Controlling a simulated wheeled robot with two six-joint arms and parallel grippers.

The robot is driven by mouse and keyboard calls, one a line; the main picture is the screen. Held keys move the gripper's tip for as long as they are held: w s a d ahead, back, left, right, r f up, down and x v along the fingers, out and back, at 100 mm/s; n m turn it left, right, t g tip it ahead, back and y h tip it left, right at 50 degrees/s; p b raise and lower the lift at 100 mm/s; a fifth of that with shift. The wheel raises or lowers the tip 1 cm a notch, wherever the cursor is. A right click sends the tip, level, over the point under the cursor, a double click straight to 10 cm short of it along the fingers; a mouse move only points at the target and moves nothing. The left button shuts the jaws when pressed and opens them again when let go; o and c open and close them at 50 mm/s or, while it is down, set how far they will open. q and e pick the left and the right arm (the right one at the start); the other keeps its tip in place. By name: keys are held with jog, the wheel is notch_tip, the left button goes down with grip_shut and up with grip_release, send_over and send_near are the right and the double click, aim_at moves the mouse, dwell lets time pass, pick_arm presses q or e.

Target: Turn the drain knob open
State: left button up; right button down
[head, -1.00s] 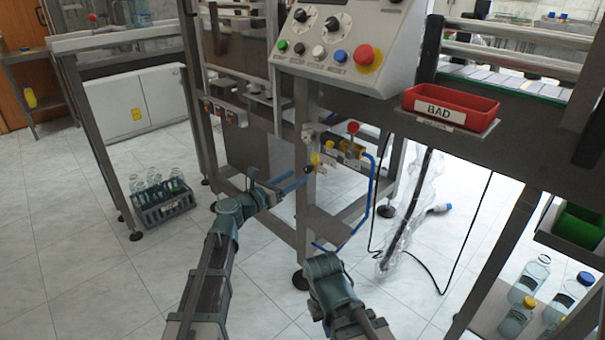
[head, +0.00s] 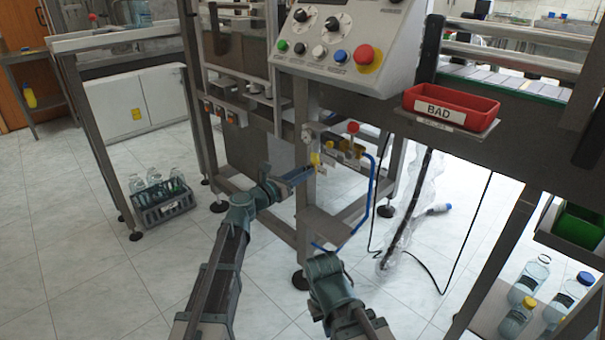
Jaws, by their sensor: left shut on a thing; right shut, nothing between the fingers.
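The valve assembly (head: 345,151) is on the machine's front leg, with a red knob (head: 353,127) on top and a yellow part (head: 315,159) at its left. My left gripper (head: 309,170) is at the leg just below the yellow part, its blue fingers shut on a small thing. That is where a small dark knob showed earlier; the fingers now largely hide it, and its turn angle cannot be read.
A blue hose (head: 370,185) curves down right of the valve. The control panel (head: 345,45) and red BAD bin (head: 450,106) are above. A bottle crate (head: 165,211) stands on the floor at left. A black cable (head: 470,235) and clear plastic wrap (head: 400,235) hang at right.

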pick_arm(q)
grip_shut()
jog(key=shift+f+m+h+b, duration=0.1)
jog(key=shift+m+h+b, duration=0.4)
jog(key=shift+m, duration=8.7)
jog(key=o, duration=0.9)
grip_release()
jog(key=shift+o, duration=0.2)
jog(key=v, duration=1.4)
jog(key=shift+b, duration=0.35)
jog(key=shift+d, duration=0.15)
